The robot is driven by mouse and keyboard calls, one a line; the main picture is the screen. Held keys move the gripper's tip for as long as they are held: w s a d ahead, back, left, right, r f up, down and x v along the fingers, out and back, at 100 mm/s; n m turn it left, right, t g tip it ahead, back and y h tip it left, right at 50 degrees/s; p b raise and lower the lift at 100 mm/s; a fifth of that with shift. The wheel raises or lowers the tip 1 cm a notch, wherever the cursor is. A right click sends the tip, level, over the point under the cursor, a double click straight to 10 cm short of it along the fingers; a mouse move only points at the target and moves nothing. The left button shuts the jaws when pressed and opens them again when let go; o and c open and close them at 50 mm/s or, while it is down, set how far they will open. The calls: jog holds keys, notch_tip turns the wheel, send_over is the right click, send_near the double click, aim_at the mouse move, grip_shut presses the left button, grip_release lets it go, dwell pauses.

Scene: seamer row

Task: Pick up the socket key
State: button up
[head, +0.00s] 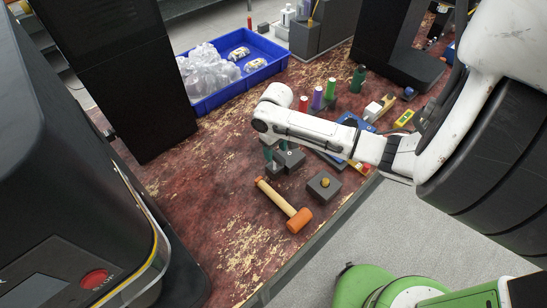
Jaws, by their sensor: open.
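My arm reaches in from the right, and its white wrist (275,110) is over the middle of the table. My gripper (276,153) points down below the wrist, open, small in view and partly hidden by my arm. Dark grey blocks (292,160) stand right at its fingertips. I cannot make out the socket key for certain; it may be at these blocks, between or behind the fingers. Whether the fingers touch anything cannot be told.
Coloured cylinders (318,98) stand behind my arm. A blue tray (225,95) with bags is at the back. The table's left front is clear.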

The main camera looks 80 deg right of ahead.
jog(key=shift+w+f+p, duration=0.1)
jog(key=shift+f+p, duration=0.35)
jog(key=shift+f, duration=2.25)
grip_shut()
